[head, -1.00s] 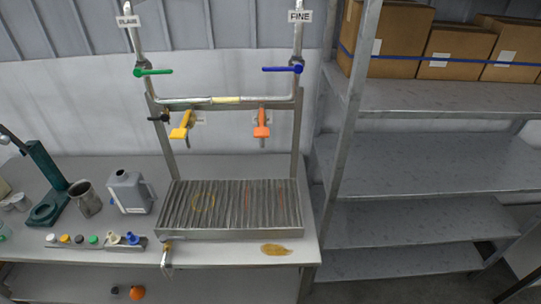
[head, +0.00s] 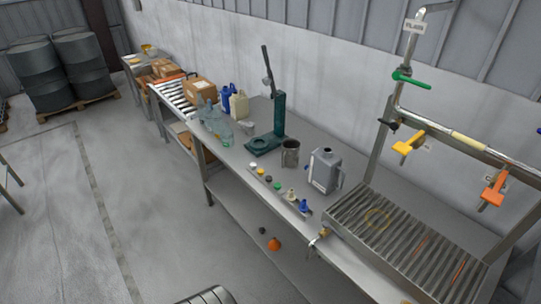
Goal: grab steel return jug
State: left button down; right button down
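A steel jug (head: 290,154), open-topped and cylindrical, stands upright on the grey workbench (head: 235,160). It is between a green press-like stand (head: 277,125) and a grey handled canister (head: 325,170). The jug stands apart from the canister; its handle is hard to make out. Neither of my grippers shows in the head view.
A row of small coloured caps and nozzles (head: 278,186) lies in front of the jug. A slatted drain tray (head: 400,232) with taps above is at the right. Clear bottles (head: 224,130) stand farther left. Open floor (head: 120,190) lies left of the bench.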

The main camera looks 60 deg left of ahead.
aim_at(290, 151)
jog(key=u, duration=4.1)
jog(key=i, duration=1.8)
jog(key=z, duration=3.05)
